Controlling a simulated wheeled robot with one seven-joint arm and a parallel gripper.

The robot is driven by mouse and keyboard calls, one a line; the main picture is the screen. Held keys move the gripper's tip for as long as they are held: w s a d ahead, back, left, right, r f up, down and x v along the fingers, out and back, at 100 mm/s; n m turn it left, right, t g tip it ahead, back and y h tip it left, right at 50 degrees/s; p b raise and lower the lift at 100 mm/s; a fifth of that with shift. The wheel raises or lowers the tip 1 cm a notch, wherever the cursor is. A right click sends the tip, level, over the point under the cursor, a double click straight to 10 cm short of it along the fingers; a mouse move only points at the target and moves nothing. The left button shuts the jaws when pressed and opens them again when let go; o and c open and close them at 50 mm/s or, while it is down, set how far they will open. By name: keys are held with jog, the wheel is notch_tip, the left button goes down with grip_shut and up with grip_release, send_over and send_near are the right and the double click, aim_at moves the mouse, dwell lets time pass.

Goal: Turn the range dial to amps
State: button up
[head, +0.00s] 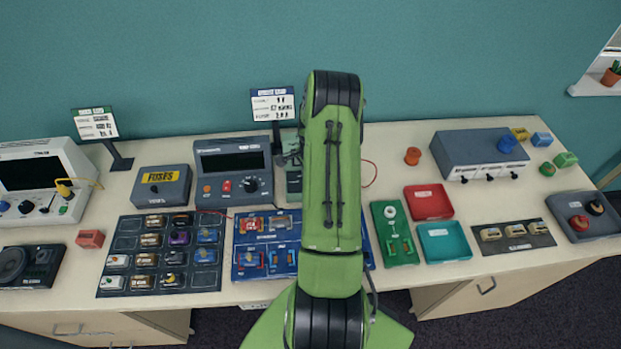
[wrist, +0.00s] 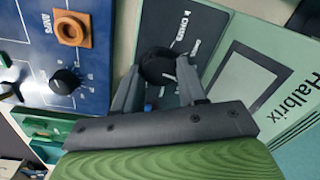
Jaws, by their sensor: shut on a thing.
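The range dial (wrist: 157,64) is a round black knob on the dark panel of a pale green meter (wrist: 262,50) marked "Halbrix", with a blank grey screen. In the wrist view my gripper (wrist: 159,72) has one finger on each side of the dial and is shut on it. White range lettering shows beside the dial, too small and tilted to read surely. I cannot tell which mark the dial points to. In the head view a little of the green meter (head: 293,182) shows left of my arm, which hides the rest and the dial.
A blue board (wrist: 95,45) with an orange socket and another black knob lies beside the meter. A grey bench instrument (head: 233,160) stands left of it. A green board (head: 395,250) and red (head: 430,187) and teal (head: 445,226) trays lie right of my arm.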

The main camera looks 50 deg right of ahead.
jog(key=m+b, duration=0.4)
jog(key=m, duration=0.2)
jog(key=shift+f, duration=0.1)
jog(key=m+b, duration=0.2)
jog(key=m, duration=0.4)
jog(key=shift+a+g+b, duration=0.15)
jog(key=shift+g+b, duration=0.15)
jog(key=shift+b, duration=0.05)
jog(key=shift+m, duration=0.3)
jog(key=o, duration=1.1)
jog(key=shift+c, duration=0.2)
jog(key=shift+r, duration=0.2)
notch_tip(320, 180, up, 16)
jog(key=a, duration=0.1)
jog(key=shift+f+p, duration=0.2)
jog(key=shift+p, duration=0.15)
